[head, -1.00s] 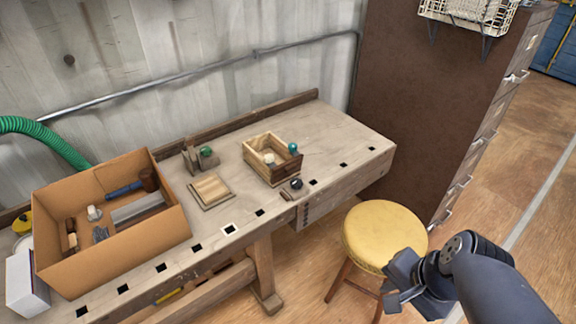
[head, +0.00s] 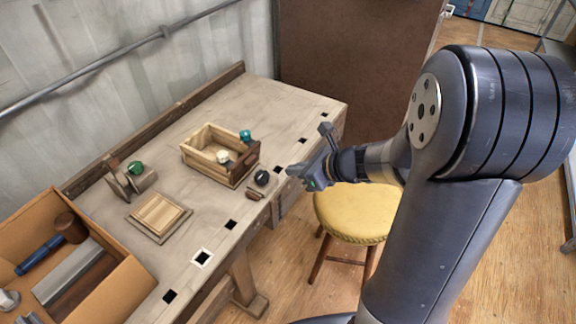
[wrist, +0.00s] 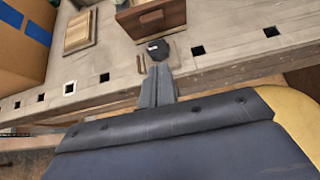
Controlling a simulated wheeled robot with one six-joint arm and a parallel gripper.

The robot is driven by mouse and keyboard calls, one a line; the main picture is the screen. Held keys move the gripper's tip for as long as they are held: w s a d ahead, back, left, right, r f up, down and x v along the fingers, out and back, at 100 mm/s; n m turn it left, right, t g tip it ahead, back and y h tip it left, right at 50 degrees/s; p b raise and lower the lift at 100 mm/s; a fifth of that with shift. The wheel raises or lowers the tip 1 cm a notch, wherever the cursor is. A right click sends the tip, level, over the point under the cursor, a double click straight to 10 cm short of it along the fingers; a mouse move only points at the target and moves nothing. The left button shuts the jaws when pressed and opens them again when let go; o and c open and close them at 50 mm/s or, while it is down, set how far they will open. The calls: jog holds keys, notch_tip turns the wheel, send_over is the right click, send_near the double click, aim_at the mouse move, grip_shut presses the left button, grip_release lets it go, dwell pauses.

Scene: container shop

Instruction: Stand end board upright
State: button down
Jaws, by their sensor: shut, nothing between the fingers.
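A wooden box (head: 197,168) sits open on the bench; its near right end is a dark reddish-brown board (head: 245,162), upright against the pale sides. This board also shows at the top of the wrist view (wrist: 150,18). A flat slatted wooden panel (head: 158,217) lies left of the box; I cannot tell which piece is the end board. A black knob (head: 262,177) and a small brown piece (head: 255,193) lie at the bench's front edge. My gripper (head: 293,173) is shut and empty, just right of the knob. Its fingers show below the knob in the wrist view (wrist: 157,85).
A cardboard carton (head: 130,283) with a mallet stands at the left. A clamp-like block with a green knob (head: 136,168) stands behind the panel. A yellow stool (head: 352,212) is below my forearm. The right end of the bench top is clear.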

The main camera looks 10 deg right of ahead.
aim_at(263, 173)
jog(key=b+x, duration=0.1)
jog(key=x, duration=0.6)
jog(key=shift+w+a+f, duration=0.1)
jog(key=shift+a+f, duration=0.15)
jog(key=shift+w+a+r+p, duration=0.25)
jog(key=shift+w+a, duration=0.15)
jog(key=shift+a, duration=0.1)
jog(key=shift+w+a+r+p, duration=0.15)
jog(key=shift+w+a+p, duration=0.1)
jog(key=shift+w+a, duration=0.2)
jog(key=shift+w+a+r, duration=0.1)
jog(key=shift+w+a, duration=0.3)
jog(key=shift+a, duration=0.1)
